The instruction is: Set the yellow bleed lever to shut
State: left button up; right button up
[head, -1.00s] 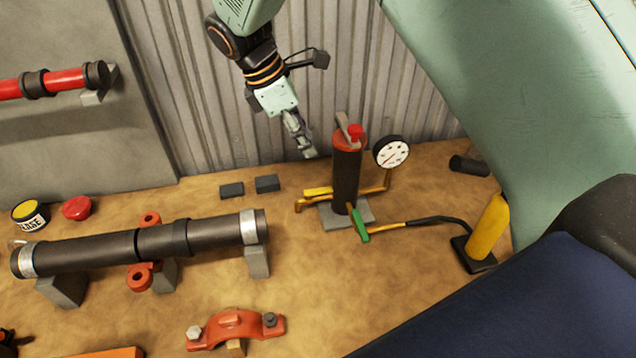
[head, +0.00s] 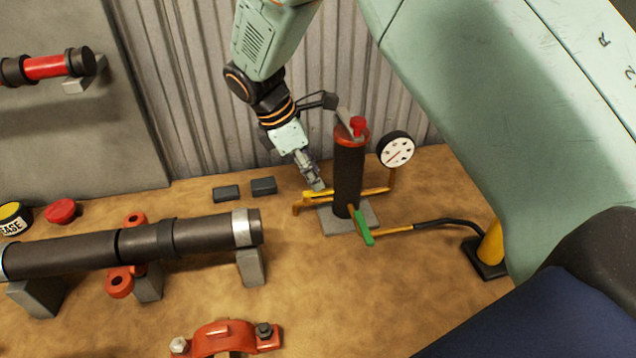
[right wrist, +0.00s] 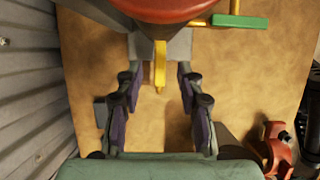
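The yellow bleed lever (head: 328,194) is low on the left side of a dark upright cylinder (head: 348,178) with a red top. It lies roughly level, near a brass pipe (head: 300,206). In the right wrist view the lever (right wrist: 160,66) points back toward my gripper. My right gripper (head: 318,184) is at the lever. In its wrist view the two fingers (right wrist: 158,76) are spread, one on each side of the lever, with gaps showing. The fingertips partly cover the lever in the head view. My left gripper is not in view.
A pressure gauge (head: 396,150) stands right of the cylinder. A green lever (head: 361,228) is at its front. A grooved dark pipe (head: 180,236) lies on supports at left, with an orange clamp half (head: 222,338) in front. Corrugated wall stands close behind. Bare bench lies between.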

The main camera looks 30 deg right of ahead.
aim_at(323, 191)
jog(key=shift+x, duration=1.75)
grip_shut()
